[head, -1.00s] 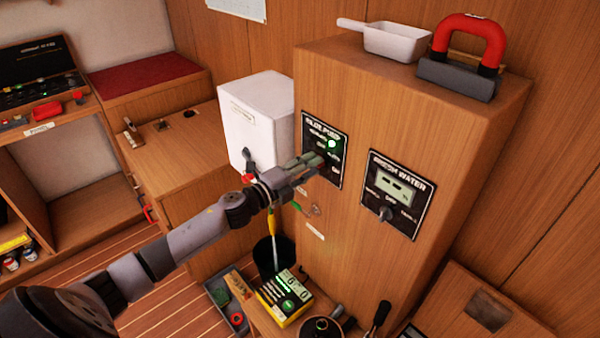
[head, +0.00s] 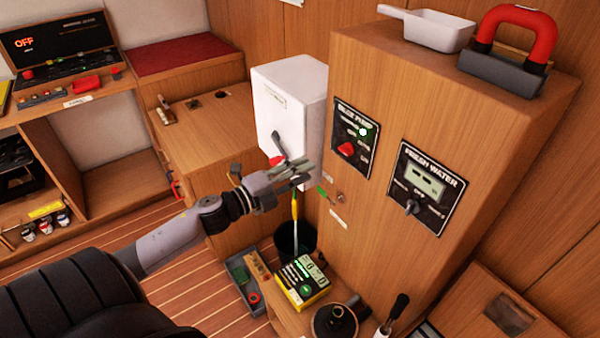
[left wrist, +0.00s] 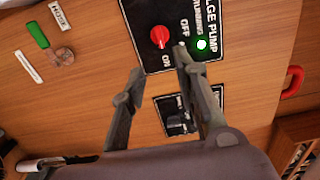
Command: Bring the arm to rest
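My left gripper (head: 303,168) is in front of the cabinet, apart from the bilge pump panel (head: 340,168), below and left of its red knob (head: 346,150). In the left wrist view the two fingers of the gripper (left wrist: 158,70) stand apart with nothing between them. The red knob (left wrist: 160,37) and a lit lamp (left wrist: 201,44) show beyond them. In the head view the lamp (head: 362,131) glows green. My left arm is bent and reaches in from the lower left. My right gripper is out of view.
A white box (head: 290,95) stands just behind the gripper. The wooden cabinet (head: 400,90) rises to the right, with the fresh water panel (head: 421,187) and a white pan (head: 425,30). Below are a black bucket (head: 283,243) and a yellow meter (head: 302,290). Open floor lies left.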

